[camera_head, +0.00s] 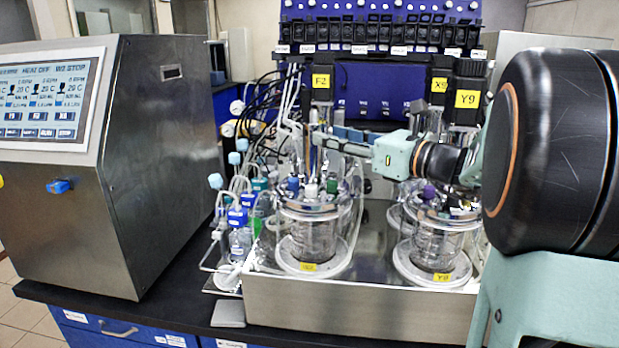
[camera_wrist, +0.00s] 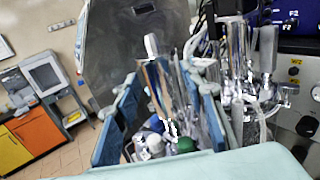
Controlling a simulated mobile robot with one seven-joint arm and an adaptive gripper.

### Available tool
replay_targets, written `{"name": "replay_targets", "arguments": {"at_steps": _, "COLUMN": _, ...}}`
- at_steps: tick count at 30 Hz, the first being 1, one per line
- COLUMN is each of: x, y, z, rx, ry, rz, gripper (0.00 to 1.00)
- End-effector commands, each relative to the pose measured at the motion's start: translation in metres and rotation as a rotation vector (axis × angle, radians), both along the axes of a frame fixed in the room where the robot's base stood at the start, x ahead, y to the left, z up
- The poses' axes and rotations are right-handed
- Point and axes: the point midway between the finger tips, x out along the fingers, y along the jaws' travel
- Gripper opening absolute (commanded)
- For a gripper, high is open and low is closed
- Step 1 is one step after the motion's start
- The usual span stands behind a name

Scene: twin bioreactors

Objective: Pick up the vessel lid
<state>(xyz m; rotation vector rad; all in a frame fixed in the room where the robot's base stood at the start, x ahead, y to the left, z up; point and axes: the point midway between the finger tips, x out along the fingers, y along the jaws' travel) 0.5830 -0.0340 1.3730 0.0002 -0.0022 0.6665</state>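The vessel lid (camera_head: 312,209) is a round metal plate with coloured port caps, seated on the left glass vessel (camera_head: 313,240). Its ports, with green and white caps (camera_wrist: 186,145), show low in the wrist view. My gripper (camera_head: 335,137) reaches in from the right, above this lid. Its two blue-padded fingers (camera_wrist: 165,115) stand apart in the wrist view. Shiny upright metal tubes (camera_wrist: 165,90) show between and beyond them, and I see no clear grip on them. The lid's far side is hidden behind the tubes and caps.
A second lidded vessel (camera_head: 436,245) stands to the right on the same steel base (camera_head: 360,306). Bottles and tubing (camera_head: 240,235) crowd the left side. A large steel control unit (camera_head: 120,165) with a screen stands further left. Black motors (camera_head: 320,82) hang above the vessels.

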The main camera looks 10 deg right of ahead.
Motion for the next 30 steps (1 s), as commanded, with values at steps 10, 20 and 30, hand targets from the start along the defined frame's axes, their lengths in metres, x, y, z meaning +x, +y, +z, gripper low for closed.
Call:
{"name": "replay_targets", "arguments": {"at_steps": 10, "x": 0.031, "y": 0.026, "z": -0.001, "rx": 0.000, "ry": 0.001, "rz": 0.002, "gripper": 0.38}}
{"name": "replay_targets", "arguments": {"at_steps": 20, "x": 0.030, "y": 0.026, "z": -0.001, "rx": 0.000, "ry": 0.001, "rz": 0.001, "gripper": 0.17}}
{"name": "replay_targets", "arguments": {"at_steps": 30, "x": 0.030, "y": 0.026, "z": -0.001, "rx": 0.000, "ry": 0.002, "rz": 0.001, "gripper": 0.00}}
